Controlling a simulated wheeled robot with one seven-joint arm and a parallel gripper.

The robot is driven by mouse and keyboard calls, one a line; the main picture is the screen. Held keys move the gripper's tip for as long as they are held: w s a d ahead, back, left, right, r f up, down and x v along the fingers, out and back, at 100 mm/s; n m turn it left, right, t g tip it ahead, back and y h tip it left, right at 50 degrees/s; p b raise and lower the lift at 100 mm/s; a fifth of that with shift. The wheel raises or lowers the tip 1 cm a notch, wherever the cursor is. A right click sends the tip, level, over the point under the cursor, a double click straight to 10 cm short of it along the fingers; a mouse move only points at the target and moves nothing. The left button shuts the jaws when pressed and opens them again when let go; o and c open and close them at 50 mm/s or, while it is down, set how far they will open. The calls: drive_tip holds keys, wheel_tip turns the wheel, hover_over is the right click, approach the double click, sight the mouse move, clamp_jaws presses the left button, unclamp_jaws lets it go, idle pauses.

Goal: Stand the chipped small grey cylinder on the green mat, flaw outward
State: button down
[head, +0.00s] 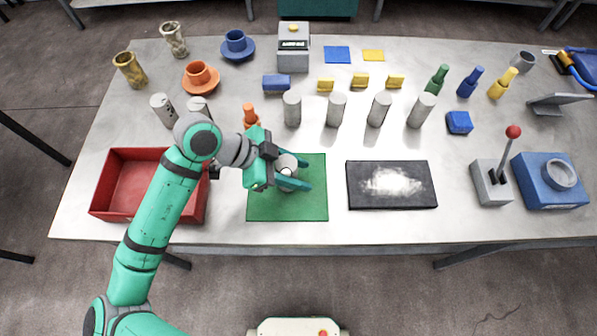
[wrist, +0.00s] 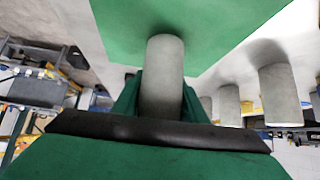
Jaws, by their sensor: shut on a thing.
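My gripper (head: 306,175) is over the green mat (head: 262,207) in the head view, its two fingers on either side of a small grey cylinder (head: 287,173). The gripper is shut on this cylinder. In the wrist view the held cylinder (wrist: 163,70) looks upright, with the mat (wrist: 205,25) behind its far end and a faint shadow there. I cannot tell whether it touches the mat. No chip shows on the visible side; the rest is hidden by the fingers.
Several grey cylinders (head: 336,110) stand in a row behind the mat. An orange bottle (head: 250,116) stands just behind it. A red tray (head: 125,185) is left, a black pad with white powder (head: 360,198) right. A lever box (head: 490,185) stands further right.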

drive_tip(key=shift+f, duration=0.45)
drive_tip(key=shift+f, duration=0.1)
drive_tip(key=c, duration=1.1)
unclamp_jaws()
drive_tip(key=w+v, duration=0.1)
drive_tip(key=v, duration=1.1)
drive_tip(key=shift+s, duration=0.5)
